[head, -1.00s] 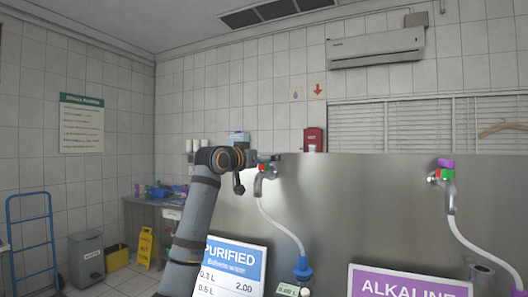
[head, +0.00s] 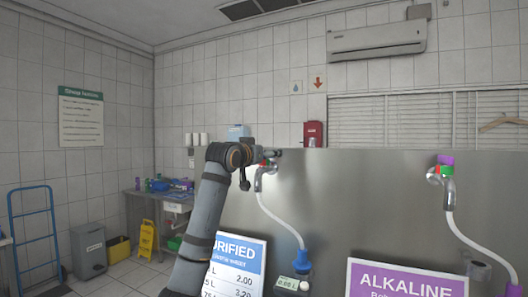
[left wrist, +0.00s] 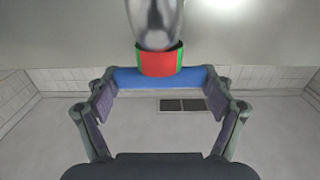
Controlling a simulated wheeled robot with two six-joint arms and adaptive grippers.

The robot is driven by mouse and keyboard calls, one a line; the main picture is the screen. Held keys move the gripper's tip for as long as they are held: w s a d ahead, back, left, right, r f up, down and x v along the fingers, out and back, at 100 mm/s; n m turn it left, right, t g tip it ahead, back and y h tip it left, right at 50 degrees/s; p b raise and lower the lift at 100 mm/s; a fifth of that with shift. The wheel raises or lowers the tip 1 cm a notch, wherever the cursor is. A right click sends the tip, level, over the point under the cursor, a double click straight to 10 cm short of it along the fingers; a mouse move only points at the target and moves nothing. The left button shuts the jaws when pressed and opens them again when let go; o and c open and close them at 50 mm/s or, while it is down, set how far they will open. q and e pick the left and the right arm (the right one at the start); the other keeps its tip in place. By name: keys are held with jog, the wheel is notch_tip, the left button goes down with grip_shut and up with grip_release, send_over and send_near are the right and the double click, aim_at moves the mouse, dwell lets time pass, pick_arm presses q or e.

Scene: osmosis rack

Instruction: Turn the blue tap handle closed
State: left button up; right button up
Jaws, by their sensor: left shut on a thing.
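The blue tap handle (left wrist: 160,77) spans between the two fingers of my left gripper (left wrist: 160,88) in the left wrist view. A red and green collar (left wrist: 158,62) and the metal tap body (left wrist: 155,25) are just beyond it. My left gripper is shut on the handle, with one finger at each end. In the head view my left gripper (head: 270,154) is at the top of the left tap (head: 260,178) on the steel panel. It hides most of the handle there. My right gripper is not in view.
A second tap with a purple handle (head: 445,159) is on the right of the steel panel (head: 350,205). White hoses hang from both taps. A blue PURIFIED sign (head: 236,248) and a purple ALKALINE sign (head: 400,280) stand in front. My left arm covers part of the PURIFIED sign.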

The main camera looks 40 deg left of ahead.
pick_arm(q)
jog(key=shift+y, duration=0.3)
jog(key=o, duration=1)
jog(key=shift+o, duration=0.2)
jog(key=v, duration=1.2)
jog(key=shift+r, duration=0.1)
